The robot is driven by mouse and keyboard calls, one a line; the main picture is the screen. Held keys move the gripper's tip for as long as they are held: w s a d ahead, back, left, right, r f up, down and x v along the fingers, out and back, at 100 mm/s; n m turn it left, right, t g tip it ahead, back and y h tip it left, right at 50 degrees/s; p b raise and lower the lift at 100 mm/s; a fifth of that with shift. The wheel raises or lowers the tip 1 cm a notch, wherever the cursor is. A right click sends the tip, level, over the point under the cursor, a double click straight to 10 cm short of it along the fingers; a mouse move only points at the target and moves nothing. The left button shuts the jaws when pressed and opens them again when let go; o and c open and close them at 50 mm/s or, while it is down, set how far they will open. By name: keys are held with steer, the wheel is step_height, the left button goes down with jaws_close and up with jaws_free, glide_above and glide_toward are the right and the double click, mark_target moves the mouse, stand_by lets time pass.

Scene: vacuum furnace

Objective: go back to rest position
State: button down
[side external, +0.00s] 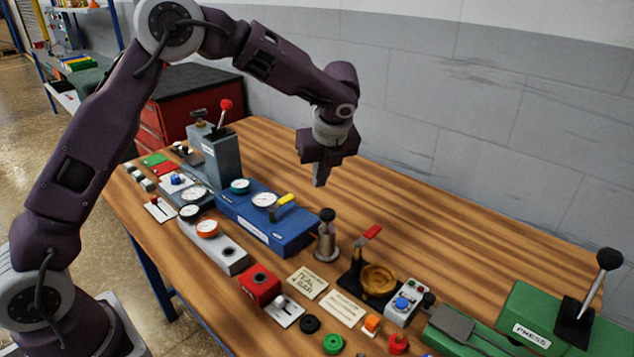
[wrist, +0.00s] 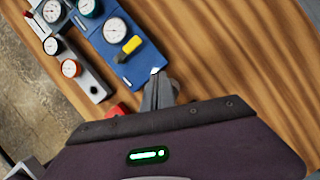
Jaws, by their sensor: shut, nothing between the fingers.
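My gripper (side external: 320,176) hangs in the air above the wooden table, fingers pointing down, over the area behind the blue gauge unit. Its fingers are together with nothing between them. In the wrist view my gripper (wrist: 160,88) shows shut fingers near the right end of the blue unit in the picture. The blue gauge unit (side external: 290,232) carries a dial and a yellow handle (side external: 286,199); it also shows in the wrist view (wrist: 130,67).
A grey column with a red-knobbed lever (side external: 222,160) stands at the back left. A metal post with a black knob (side external: 327,240), a brass cup (side external: 379,281) and a green press (side external: 540,325) line the front and right. The table's back right (side external: 440,210) is clear.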

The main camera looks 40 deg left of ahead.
steer(key=w+r+m+t, duration=0.2)
steer(key=r+m+t, duration=0.15)
steer(key=r, duration=0.35)
steer(key=w+d+r+m+t, duration=0.1)
steer(key=w+r+m+t, duration=0.1)
steer(key=r+m, duration=0.3)
steer(key=w+r+m+t, duration=0.2)
steer(key=r+m+t, duration=0.1)
steer(key=r, duration=0.5)
steer(key=s+d+r+m+t+h, duration=0.3)
steer(key=s+d+r+m+h, duration=0.45)
steer(key=m, duration=0.75)
steer(key=s+d+f+m+g, duration=0.1)
steer(key=s+f+m+g, duration=0.1)
steer(key=s+m, duration=0.5)
steer(key=s+d+f+m+g, duration=0.2)
steer(key=s+m, duration=0.4)
steer(key=s, duration=0.4)
steer(key=s+a+f+m+g+y, duration=0.2)
steer(key=s+a+f+m, duration=0.2)
steer(key=s+f, duration=0.2)
steer(key=s+a+f+m+g+y, duration=0.1)
steer(key=s+a+f+m, duration=0.3)
steer(key=s, duration=0.6)
step_height(320, 180, down, 2)
steer(key=shift+s+a+f+m+g+y, duration=0.15)
steer(key=shift+s+m+g+y, duration=0.1)
steer(key=shift+m+g+y, duration=0.15)
